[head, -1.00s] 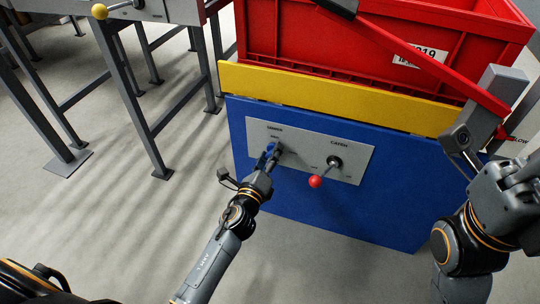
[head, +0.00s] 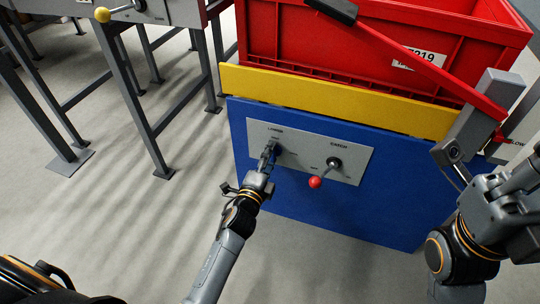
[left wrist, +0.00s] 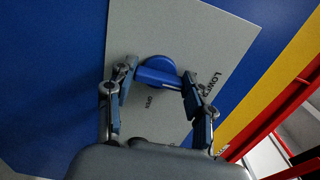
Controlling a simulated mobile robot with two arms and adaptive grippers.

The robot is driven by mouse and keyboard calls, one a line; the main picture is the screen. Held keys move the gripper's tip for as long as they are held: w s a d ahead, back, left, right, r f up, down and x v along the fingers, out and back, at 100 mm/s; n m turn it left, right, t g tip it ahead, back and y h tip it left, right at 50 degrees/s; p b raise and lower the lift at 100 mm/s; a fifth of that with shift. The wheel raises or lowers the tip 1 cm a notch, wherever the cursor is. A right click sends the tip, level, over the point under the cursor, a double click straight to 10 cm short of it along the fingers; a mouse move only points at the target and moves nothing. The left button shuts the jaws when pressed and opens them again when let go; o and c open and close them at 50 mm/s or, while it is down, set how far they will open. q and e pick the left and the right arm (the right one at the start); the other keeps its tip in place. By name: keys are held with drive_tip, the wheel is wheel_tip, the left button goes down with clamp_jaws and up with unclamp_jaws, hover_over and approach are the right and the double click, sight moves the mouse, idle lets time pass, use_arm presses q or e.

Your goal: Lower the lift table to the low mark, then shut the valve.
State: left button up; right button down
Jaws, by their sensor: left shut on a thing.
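The lift table has a blue front panel (head: 340,210) and a yellow band (head: 340,98), with a grey control plate (head: 310,165). The valve is a blue knob (left wrist: 158,70) under the LOWER lettering, with OPEN marked beside it. My left gripper (left wrist: 158,84) is shut on its bar; in the head view the left gripper (head: 268,157) mostly hides the knob. A lever with a red ball (head: 315,182) sits under CATCH on the same plate. A LOW mark shows partly at the right edge. My right arm is at the right, its fingertips not visible.
A red crate (head: 290,40) sits on top of the table. A red bar with a black grip (head: 332,10) slants across it to a grey block (head: 490,105). A grey-legged frame (head: 140,110) stands at the left. The floor between is clear.

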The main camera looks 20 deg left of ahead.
idle(0.5)
use_arm(q)
drive_tip(key=o, duration=1.2)
drive_tip(key=shift+c, duration=0.2)
drive_tip(key=s, duration=1.2)
drive_tip(key=shift+a, duration=0.25)
